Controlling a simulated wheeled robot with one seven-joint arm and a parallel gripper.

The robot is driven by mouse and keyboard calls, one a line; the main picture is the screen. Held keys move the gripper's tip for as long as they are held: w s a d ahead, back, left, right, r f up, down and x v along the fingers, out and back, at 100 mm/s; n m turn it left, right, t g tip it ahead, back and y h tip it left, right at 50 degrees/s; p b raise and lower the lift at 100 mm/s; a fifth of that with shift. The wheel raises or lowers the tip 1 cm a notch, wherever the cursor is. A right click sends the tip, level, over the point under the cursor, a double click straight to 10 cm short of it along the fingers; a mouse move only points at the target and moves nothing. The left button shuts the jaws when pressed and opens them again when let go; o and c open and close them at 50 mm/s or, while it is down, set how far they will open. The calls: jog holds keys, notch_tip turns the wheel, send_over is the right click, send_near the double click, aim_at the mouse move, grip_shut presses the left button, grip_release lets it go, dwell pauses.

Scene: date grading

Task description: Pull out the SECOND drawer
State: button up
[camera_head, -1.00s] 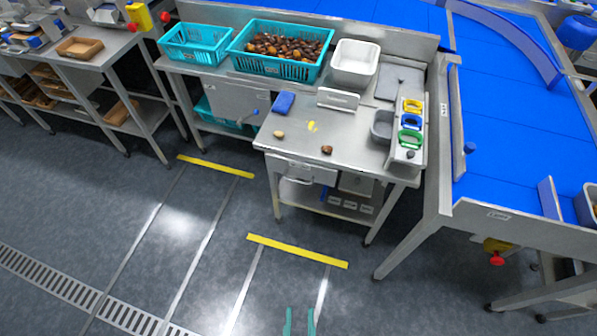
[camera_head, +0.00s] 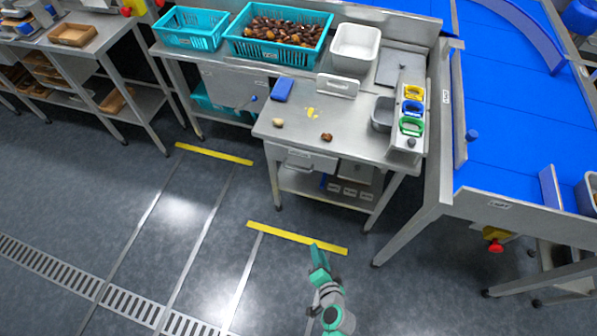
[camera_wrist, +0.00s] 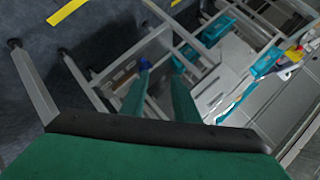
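A grey metal drawer front (camera_head: 300,158) with a bar handle sits under the left part of the steel worktable (camera_head: 290,140). It looks shut. I cannot make out a separate second drawer front or any number on it. My gripper (camera_head: 317,248) is over the floor in front of the worktable, near the yellow floor strip, well short of the drawer. In the wrist view its two green fingers (camera_wrist: 160,92) stand apart with nothing between them. That view looks past them at table legs and frames, with a small blue knob beyond the fingertips; the drawer is not clear there.
Two date pieces, a blue block (camera_head: 283,90) and grading rings (camera_head: 411,108) lie on the worktable. A teal crate of dates (camera_head: 235,48) stands behind. A blue conveyor (camera_head: 510,120) with steel legs is at right. The floor before the table is clear.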

jog(key=w+a+r+m+t+y, duration=0.1)
jog(key=w+r+m+t+y, duration=0.2)
jog(key=w, duration=0.7)
jog(key=w+r+m+y, duration=0.1)
jog(key=w+r+y, duration=0.25)
jog(key=w, duration=0.65)
jog(key=x, duration=1.1)
jog(key=shift+r, duration=0.15)
jog(key=shift+w+d, duration=0.1)
jog(key=shift+d, duration=0.1)
